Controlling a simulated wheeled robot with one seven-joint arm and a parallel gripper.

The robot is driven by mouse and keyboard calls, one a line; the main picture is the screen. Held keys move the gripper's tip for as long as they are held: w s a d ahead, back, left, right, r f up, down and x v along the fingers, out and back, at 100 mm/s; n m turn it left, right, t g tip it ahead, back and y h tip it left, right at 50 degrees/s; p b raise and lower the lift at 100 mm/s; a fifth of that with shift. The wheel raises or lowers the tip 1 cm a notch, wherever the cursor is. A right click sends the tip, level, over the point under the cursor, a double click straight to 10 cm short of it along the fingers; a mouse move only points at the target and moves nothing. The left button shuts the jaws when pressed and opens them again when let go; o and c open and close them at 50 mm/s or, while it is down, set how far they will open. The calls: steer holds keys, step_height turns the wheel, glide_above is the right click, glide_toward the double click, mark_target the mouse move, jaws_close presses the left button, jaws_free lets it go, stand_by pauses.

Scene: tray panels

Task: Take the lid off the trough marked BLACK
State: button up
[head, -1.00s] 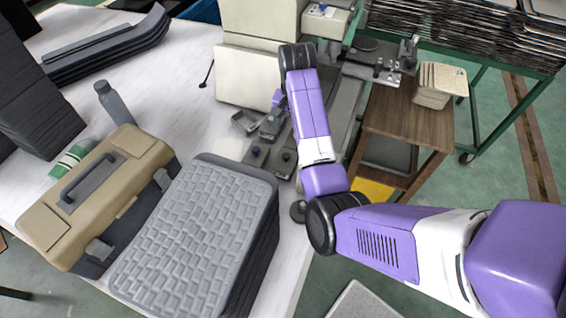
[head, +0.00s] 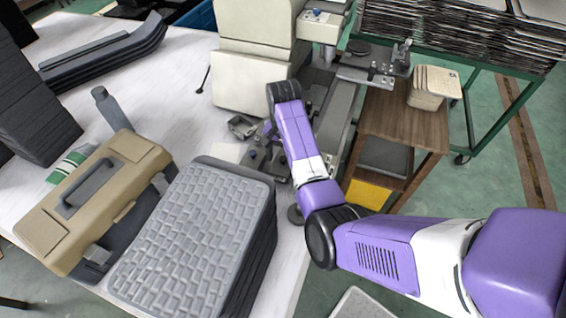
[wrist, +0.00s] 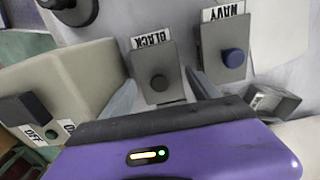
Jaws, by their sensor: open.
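My gripper (wrist: 160,78) is open, with one pale finger on either side of this trough in the picture. Whether a finger touches it I cannot tell. The trough marked NAVY (wrist: 222,68), with a blue knob, stands to its right, beyond the right finger. In the head view my arm hides most of the gripper and part of the trough area.
A small open grey tray (wrist: 273,101) lies right of the troughs. A beige box with an OFF label (wrist: 33,134) stands close on the left. In the head view, a textured grey panel stack (head: 195,235) and a tan toolbox (head: 125,150) fill the near table.

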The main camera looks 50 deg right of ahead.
steer(key=c, duration=1.1)
